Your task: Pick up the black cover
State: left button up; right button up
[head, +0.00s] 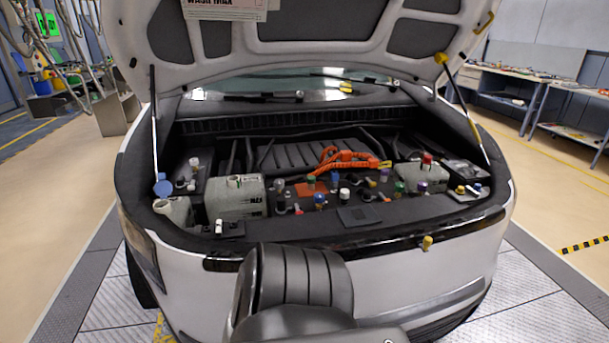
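A flat dark square piece (359,216) lies at the front middle of the open engine bay and could be the black cover. I cannot tell for sure, because other dark parts sit nearby, such as a flat dark box (464,170) at the right of the bay. Neither of my grippers shows in the head view. A large black rounded part of my own body is at the bottom middle, in front of the bumper, and hides part of the car's front.
The raised hood (300,35) is over the bay, with a prop at each side. A grey tank (237,197), orange cables (345,158) and several coloured caps fill the bay. A workbench (520,85) stands at the right. The floor around the car is mostly clear.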

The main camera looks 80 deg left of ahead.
aim_at(219, 230)
jog(key=i, duration=1.35)
jog(key=u, duration=3.15)
